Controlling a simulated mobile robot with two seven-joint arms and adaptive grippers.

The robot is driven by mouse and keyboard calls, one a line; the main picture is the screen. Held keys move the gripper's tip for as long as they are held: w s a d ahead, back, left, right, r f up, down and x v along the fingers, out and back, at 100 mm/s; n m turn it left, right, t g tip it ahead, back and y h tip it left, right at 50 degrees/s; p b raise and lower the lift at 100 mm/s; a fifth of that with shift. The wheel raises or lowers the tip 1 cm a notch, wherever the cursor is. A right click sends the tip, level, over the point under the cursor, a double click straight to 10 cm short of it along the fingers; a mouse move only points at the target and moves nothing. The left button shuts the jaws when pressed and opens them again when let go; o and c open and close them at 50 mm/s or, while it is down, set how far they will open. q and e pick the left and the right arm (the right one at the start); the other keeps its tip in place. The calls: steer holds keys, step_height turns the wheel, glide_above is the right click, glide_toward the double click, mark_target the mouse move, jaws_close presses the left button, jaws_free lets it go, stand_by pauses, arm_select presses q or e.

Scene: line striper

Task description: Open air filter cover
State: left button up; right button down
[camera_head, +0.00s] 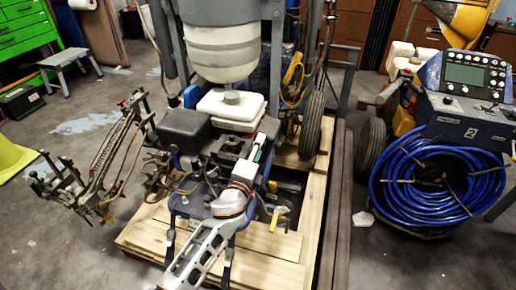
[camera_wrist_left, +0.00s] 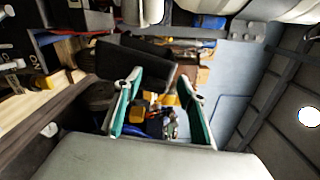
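The black box-shaped cover (camera_head: 184,127) on the striper's engine appears to be the air filter cover. It sits left of the white tank (camera_head: 230,108) and looks shut. My left arm enters from the bottom, and my left gripper (camera_head: 260,150) is right of the cover, beside the engine and apart from the cover. In the left wrist view, the green-sided fingers of my left gripper (camera_wrist_left: 160,110) are spread, with nothing held between them. A dark block behind them cannot be identified surely. My right gripper is not in view.
The striper stands on a wooden pallet (camera_head: 290,245). A hose rack (camera_head: 105,150) sticks out at the left. A machine with a coiled blue hose (camera_head: 385,180) stands at the right. A small step stool (camera_head: 70,62) is at the back left. Open floor lies at the lower left.

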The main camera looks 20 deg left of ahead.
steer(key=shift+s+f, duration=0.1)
arm_select(q)
steer(key=s, duration=1.2)
steer(key=shift+a, duration=0.2)
steer(key=s+f+n+g+p, duration=0.2)
steer(key=s+n, duration=0.3)
steer(key=s, duration=0.5)
steer(key=s+a+f+n+g+h+p, duration=0.1)
steer(key=s+f+n+g+p, duration=0.2)
steer(key=s, duration=0.7)
steer(key=s+a+f+n+g+h+p, duration=0.1)
steer(key=s+f+n+g+p, duration=0.1)
steer(key=s+f+n+p, duration=0.3)
steer(key=s+n+p, duration=0.1)
steer(key=s+n, duration=0.2)
steer(key=s, duration=0.2)
steer(key=shift+s+f, duration=0.3)
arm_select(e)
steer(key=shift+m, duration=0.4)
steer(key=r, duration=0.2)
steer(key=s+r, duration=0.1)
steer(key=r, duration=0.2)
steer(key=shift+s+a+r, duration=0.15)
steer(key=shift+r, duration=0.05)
